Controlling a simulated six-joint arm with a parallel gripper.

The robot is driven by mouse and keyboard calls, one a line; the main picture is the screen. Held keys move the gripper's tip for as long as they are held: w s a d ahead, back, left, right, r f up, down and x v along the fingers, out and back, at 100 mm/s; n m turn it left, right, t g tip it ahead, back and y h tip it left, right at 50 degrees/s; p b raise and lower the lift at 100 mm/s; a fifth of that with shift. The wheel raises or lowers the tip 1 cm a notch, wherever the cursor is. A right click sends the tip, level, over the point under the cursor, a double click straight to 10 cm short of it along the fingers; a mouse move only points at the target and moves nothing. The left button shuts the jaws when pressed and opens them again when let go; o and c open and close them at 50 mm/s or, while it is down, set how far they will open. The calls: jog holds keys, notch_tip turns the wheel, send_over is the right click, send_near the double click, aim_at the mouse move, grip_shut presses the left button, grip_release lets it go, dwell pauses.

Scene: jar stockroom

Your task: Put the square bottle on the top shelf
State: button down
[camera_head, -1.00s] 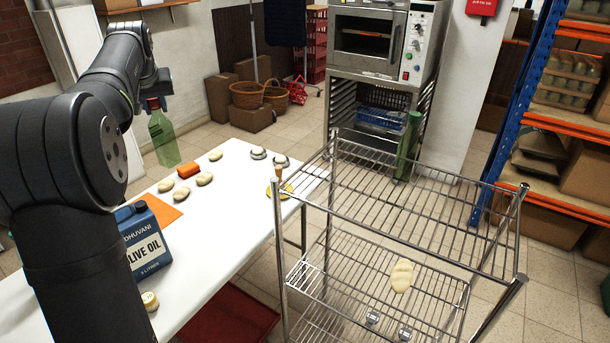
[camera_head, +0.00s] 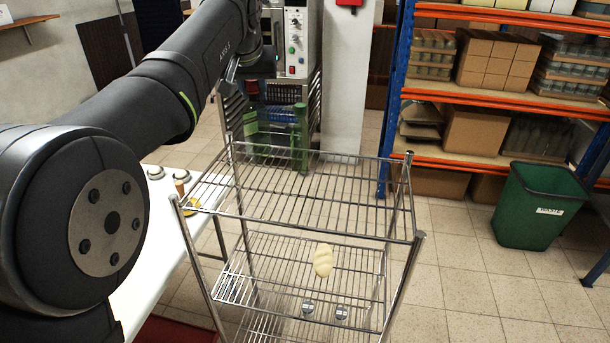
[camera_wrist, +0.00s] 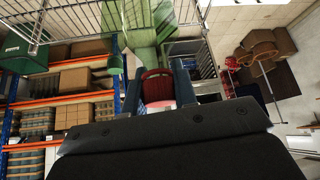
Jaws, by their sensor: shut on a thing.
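The square bottle is green and see-through with a red cap. My gripper (camera_head: 251,88) is shut on it near the cap, and the bottle (camera_head: 256,128) hangs below, roughly upright, by the back left of the wire rack in the head view. In the wrist view the red cap (camera_wrist: 156,86) sits between the two fingers, with the green body (camera_wrist: 145,38) beyond.
A pale loaf-like thing (camera_head: 323,260) and two small items (camera_head: 308,307) are on the rack's lower levels. Metal posts stand at the rack's corners. A white table (camera_head: 160,230) is at left.

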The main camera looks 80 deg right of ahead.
jog(key=s+r+m+g, duration=0.1)
jog(key=s+m, duration=0.1)
jog(key=s, duration=1)
jog(key=w+d+f, duration=0.4)
jog(key=w+f, duration=0.6)
jog(key=shift+w+f, duration=0.15)
jog(key=shift+f, duration=0.35)
jog(key=c, duration=1.2)
grip_release()
jog(key=shift+o, duration=0.2)
jog(key=shift+r, duration=0.1)
jog(key=v, duration=1.2)
